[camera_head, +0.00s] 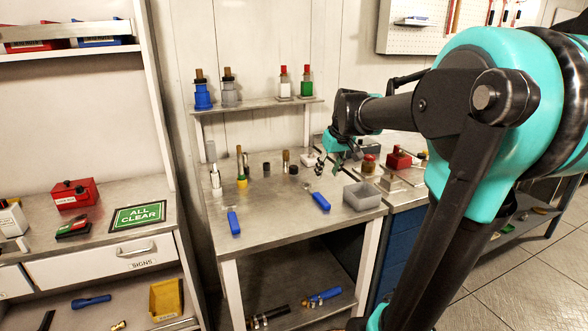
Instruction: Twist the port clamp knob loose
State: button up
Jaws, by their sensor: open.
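My gripper (338,160) hangs at the end of my arm over the back right of the metal workbench (275,225). It is small in view and its fingers look apart, with nothing seen between them. I cannot pick out the port clamp knob for certain. Small dark parts (319,165) show just left of my gripper, close to a white block (308,158); I cannot tell whether they belong to a clamp. My gripper and wrist hide part of the bench behind them. I cannot tell whether my gripper touches anything.
Several upright parts (242,178) line the back left. The bench's front middle is clear.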

aim_at(293, 169)
jog(key=i+l+u, duration=0.4)
jog(key=l, duration=0.3)
jog(key=i+l+u, duration=0.2)
jog(key=l, duration=0.2)
